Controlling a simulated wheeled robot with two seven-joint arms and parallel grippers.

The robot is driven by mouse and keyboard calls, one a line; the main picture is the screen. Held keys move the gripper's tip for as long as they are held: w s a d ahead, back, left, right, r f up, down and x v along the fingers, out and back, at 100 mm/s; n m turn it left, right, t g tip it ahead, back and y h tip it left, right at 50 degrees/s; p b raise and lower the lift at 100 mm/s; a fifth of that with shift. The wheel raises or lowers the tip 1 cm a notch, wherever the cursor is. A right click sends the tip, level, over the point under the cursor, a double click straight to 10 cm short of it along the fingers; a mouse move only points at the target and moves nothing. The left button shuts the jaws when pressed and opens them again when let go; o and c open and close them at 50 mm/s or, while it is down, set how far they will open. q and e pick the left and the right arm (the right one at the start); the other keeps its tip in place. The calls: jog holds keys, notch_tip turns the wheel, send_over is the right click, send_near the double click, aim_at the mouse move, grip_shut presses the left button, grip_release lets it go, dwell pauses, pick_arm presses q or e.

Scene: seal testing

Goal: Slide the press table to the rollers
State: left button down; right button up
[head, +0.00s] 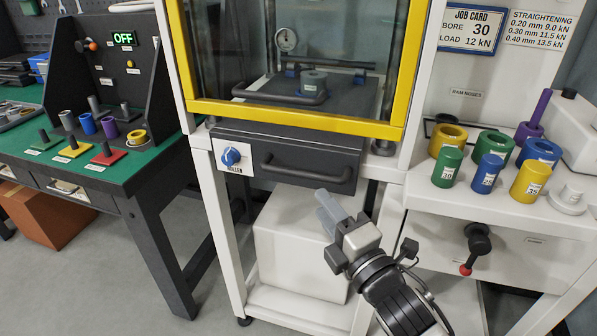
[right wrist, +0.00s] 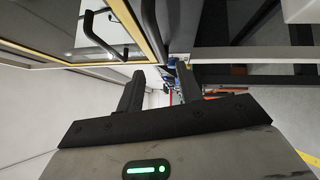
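The press table (head: 355,103) is a dark slab inside the press, seen through the clear guard with the yellow frame (head: 290,119). Small blue parts (head: 292,70) show behind the ring; I cannot tell whether these are the rollers. My right gripper (head: 328,212) is below and in front of the press, under the dark front panel, apart from it. In the right wrist view its fingers (right wrist: 158,82) are spread with nothing between them. My left gripper is not in view.
The dark panel has a bar handle (head: 308,174) and a blue knob (head: 231,156). A white box (head: 300,243) stands beneath. On the right, several coloured rings and a red-tipped lever (head: 477,245) crowd the white bench (head: 500,213). A green-topped bench (head: 60,175) is left.

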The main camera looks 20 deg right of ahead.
aim_at(298, 170)
jog(key=x, duration=1)
jog(key=shift+w, duration=0.15)
grip_shut()
jog(key=shift+a+f, duration=0.1)
